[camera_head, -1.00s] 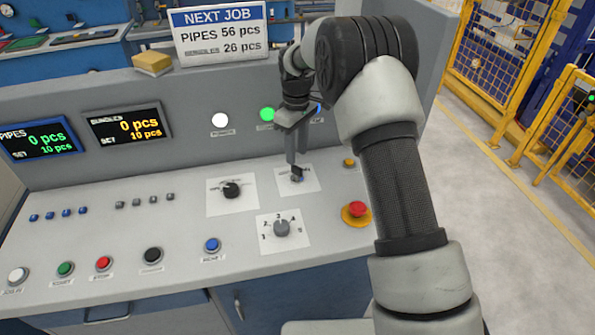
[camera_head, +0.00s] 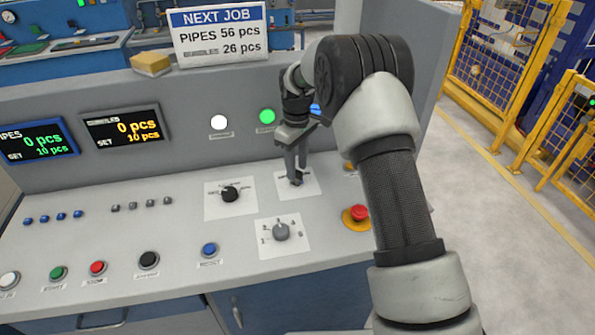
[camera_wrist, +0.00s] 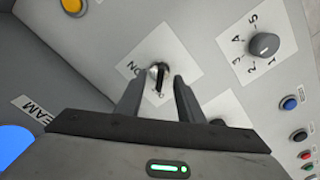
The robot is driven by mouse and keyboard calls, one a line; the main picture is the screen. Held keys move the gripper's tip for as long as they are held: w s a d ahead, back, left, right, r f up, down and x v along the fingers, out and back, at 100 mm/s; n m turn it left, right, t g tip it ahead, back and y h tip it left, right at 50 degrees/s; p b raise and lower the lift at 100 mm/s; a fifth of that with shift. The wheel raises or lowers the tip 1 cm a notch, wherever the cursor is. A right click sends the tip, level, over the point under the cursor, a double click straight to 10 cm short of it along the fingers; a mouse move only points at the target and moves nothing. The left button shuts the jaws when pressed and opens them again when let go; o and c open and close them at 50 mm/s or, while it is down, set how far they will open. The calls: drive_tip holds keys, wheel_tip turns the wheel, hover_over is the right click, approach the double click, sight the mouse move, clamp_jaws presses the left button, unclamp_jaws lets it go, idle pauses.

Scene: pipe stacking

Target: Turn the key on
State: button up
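The key (camera_wrist: 158,76) stands in a round metal switch on a white label plate, near the middle of the wrist view. Part of the lettering "ON" shows beside it. My gripper (camera_wrist: 160,84) is open, with one fingertip on each side of the key and a visible gap to both. In the head view my gripper (camera_head: 297,168) points down at the key's plate (camera_head: 311,186), and the fingers largely hide the key.
A black selector knob (camera_head: 230,194) is left of the key plate. A grey numbered knob (camera_head: 281,232) is in front of it. A red emergency button (camera_head: 358,213) is at the right. Lit lamps, including a green one (camera_head: 267,116), are on the upright panel behind.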

sight(297, 169)
drive_tip(key=shift+f+b, duration=0.85)
drive_tip(key=shift+f, duration=0.85)
drive_tip(key=shift+c, duration=0.2)
clamp_jaws()
